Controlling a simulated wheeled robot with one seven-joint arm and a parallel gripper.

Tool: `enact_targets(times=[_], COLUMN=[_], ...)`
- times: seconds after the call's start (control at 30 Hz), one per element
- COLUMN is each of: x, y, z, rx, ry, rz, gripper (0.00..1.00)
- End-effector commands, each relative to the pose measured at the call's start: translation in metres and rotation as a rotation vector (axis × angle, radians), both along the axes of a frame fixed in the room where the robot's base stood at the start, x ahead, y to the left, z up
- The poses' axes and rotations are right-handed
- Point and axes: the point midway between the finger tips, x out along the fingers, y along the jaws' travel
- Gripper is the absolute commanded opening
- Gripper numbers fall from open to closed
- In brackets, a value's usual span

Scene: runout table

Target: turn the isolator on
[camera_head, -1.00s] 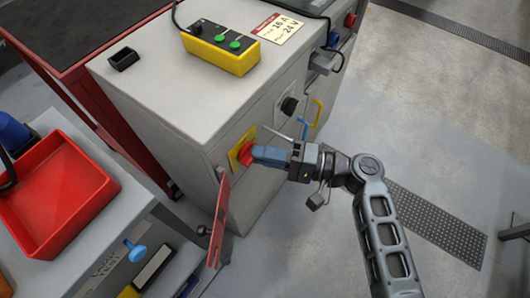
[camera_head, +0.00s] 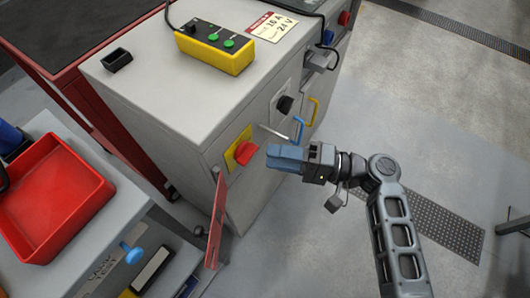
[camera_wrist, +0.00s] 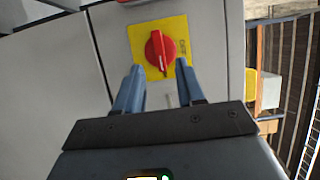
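The isolator is a red rotary knob (camera_head: 245,153) on a yellow plate (camera_head: 233,160) on the grey cabinet's front face. In the wrist view the red knob (camera_wrist: 160,50) shows a white mark line on its grip, and its yellow plate (camera_wrist: 178,28) has small dark lettering at the right. My gripper (camera_head: 272,156) is just to the right of the knob in the head view, apart from it. In the wrist view the two blue fingers (camera_wrist: 160,80) are spread with nothing between them, and the knob lies beyond their tips.
A red panel (camera_head: 216,220) stands open beside the isolator at the left. A black knob (camera_head: 285,104), a blue handle (camera_head: 298,130) and a yellow handle (camera_head: 312,110) are farther along the front. A yellow pendant (camera_head: 217,50) lies on top.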

Motion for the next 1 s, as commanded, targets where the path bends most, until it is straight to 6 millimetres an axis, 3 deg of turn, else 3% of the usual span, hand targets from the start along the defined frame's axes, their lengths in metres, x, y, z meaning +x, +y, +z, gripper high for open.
enact_targets(times=[0.1,0.3,0.87,1.0], x=[-0.005,-0.01,-0.011,-0.017], y=[-0.019,-0.036,-0.038,-0.037], z=[-0.001,-0.001,0.0,-0.009], rx=[0.0,0.0,0.0,-0.03], ry=[0.0,0.001,0.001,0.016], rz=[-0.004,-0.001,0.0,-0.023], gripper=[0.39,0.39,0.39,0.39])
